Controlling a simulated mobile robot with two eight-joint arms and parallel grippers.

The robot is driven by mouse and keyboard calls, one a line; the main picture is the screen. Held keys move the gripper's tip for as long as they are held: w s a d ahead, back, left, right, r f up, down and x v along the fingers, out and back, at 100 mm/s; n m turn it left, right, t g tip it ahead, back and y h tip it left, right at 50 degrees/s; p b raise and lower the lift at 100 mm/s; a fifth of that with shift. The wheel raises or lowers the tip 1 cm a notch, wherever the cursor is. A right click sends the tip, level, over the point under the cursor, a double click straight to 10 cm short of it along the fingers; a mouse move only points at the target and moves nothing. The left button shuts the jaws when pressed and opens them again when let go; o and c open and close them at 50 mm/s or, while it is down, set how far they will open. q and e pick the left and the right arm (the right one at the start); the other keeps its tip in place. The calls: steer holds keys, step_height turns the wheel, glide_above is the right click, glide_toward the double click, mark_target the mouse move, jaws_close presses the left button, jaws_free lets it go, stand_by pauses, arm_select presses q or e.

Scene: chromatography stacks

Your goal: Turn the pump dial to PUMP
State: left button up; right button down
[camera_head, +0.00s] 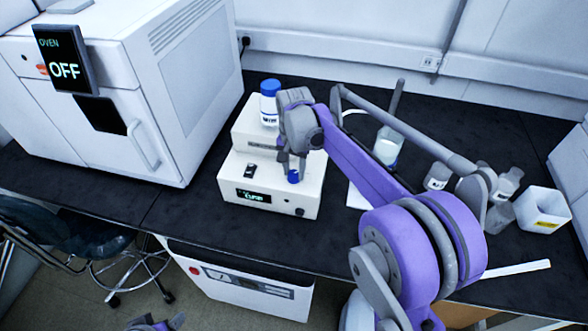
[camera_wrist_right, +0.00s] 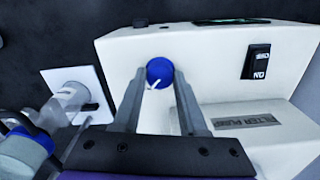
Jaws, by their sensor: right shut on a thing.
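The white filter pump (camera_head: 236,177) stands on the black bench, its small green display (camera_head: 254,197) too blurred to read surely. Its round blue dial (camera_head: 293,177) is on the sloped top and also shows in the right wrist view (camera_wrist_right: 159,71), with a white pointer mark angled toward the lower left there. My right gripper (camera_head: 291,166) reaches down from above and is shut on the dial. Its two grey fingers show on either side of the dial in the right wrist view (camera_wrist_right: 161,88). A bit of my left gripper (camera_head: 155,323) shows at the bottom edge, mostly cut off.
A black ON switch (camera_wrist_right: 257,61) sits beside the dial on the pump. A blue-capped bottle (camera_head: 269,104) stands on the pump's rear part. A large oven (camera_head: 165,60) reading OFF is at the left. A flask (camera_head: 388,146) and small bottles stand to the right behind my arm.

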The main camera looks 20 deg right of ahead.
mark_target(294, 173)
stand_by(0.4)
steer(key=shift+c, duration=2.2)
jaws_free()
step_height(294, 173, up, 11)
steer(key=shift+p, duration=0.4)
steer(key=shift+f, duration=0.1)
